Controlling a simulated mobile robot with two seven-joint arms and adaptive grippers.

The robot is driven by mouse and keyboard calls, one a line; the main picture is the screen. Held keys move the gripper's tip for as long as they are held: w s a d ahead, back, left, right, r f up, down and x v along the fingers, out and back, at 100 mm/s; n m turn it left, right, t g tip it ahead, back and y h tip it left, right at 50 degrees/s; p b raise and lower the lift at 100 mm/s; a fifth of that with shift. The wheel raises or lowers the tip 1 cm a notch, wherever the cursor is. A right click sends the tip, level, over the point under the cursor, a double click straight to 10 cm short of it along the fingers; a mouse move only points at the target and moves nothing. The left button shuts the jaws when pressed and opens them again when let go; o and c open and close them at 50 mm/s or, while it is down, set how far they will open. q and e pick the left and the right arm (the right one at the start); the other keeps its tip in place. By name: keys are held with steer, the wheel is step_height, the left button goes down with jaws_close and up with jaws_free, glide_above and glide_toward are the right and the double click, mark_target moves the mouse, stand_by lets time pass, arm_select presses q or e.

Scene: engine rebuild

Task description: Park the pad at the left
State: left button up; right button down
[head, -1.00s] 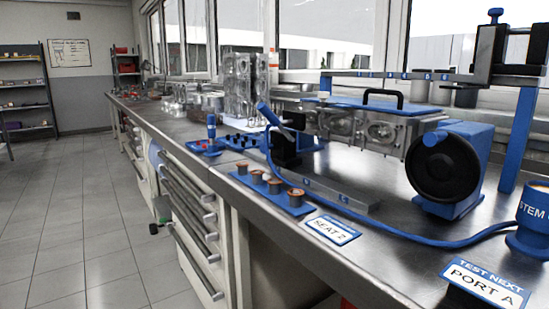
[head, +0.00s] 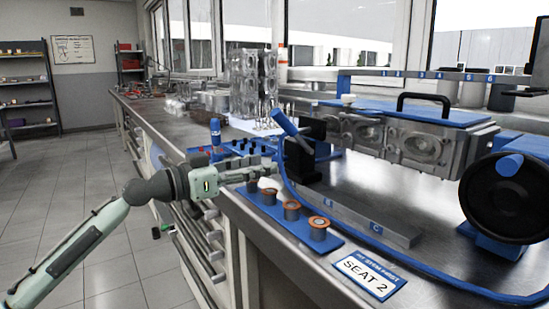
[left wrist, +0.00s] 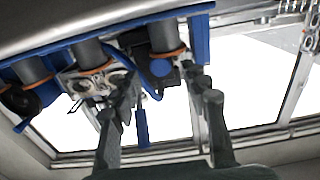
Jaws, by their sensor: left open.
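No thing is labelled as the pad, so I cannot tell for sure which it is. Several grey cylinders with orange rims stand on a blue strip (head: 258,206) at the bench's front edge, among them a middle one (head: 291,210) and a right one (head: 318,229). My left gripper (head: 267,174) is open at the strip's left end and hides part of it. In the left wrist view, its fingers (left wrist: 160,76) point toward an end cylinder (left wrist: 165,36); contact cannot be told. A blue handle (head: 284,122) leans by a black block (head: 304,155). My right gripper is not in view.
A "SEAT 2" card (head: 370,275) lies right of the strip. A blue hose (head: 350,236) runs along the bench past a lettered metal bar (head: 375,224). A black wheel (head: 508,198) and an engine head (head: 408,143) stand at the right. A blue tray (head: 226,160) lies farther left.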

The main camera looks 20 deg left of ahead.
mark_target(295, 160)
arm_select(q)
steer(key=shift+p+x, duration=0.35)
steer(key=shift+x, duration=1.5)
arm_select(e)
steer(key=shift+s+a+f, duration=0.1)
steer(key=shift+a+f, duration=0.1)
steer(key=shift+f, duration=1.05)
arm_select(q)
jaws_close()
